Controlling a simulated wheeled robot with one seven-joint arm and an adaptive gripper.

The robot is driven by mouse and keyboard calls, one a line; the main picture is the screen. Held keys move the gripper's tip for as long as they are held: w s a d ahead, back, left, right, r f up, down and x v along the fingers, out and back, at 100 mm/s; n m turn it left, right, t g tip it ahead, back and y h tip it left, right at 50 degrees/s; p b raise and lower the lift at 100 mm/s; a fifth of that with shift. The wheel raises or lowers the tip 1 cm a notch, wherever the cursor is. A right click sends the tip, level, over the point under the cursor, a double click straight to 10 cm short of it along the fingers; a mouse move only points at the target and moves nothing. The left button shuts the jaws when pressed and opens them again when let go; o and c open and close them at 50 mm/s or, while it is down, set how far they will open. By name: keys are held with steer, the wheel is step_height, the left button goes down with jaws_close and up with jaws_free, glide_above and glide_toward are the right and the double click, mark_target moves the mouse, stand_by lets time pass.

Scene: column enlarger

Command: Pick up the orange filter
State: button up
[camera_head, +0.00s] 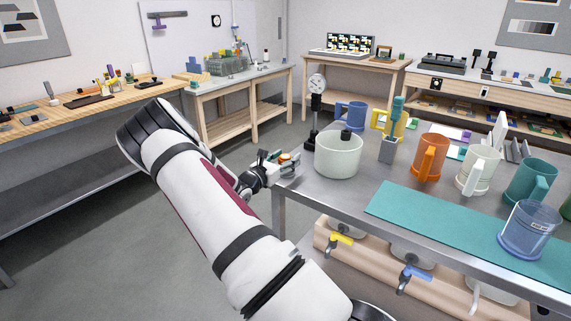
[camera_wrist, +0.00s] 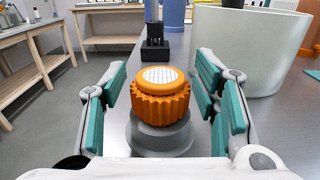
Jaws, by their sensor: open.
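The orange filter (camera_wrist: 160,99) is a ribbed orange cap with a white gridded disc on top. It sits on a round grey base on the metal table. In the head view the filter (camera_head: 285,157) shows small at the table's left corner, partly hidden by my gripper. My gripper (camera_head: 275,165) is open at the table's edge. In the wrist view my gripper (camera_wrist: 160,115) has its teal-padded fingers on either side of the filter, with a gap visible at each side. The filter stands upright between them.
A pale pot (camera_head: 338,155) stands close to the right of the filter. A black-based gauge stand (camera_head: 316,110) is behind it. Several mugs, including an orange mug (camera_head: 429,158), stand further right. A teal mat (camera_head: 440,222) lies along the table's front.

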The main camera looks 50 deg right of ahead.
steer(key=c, duration=1.3)
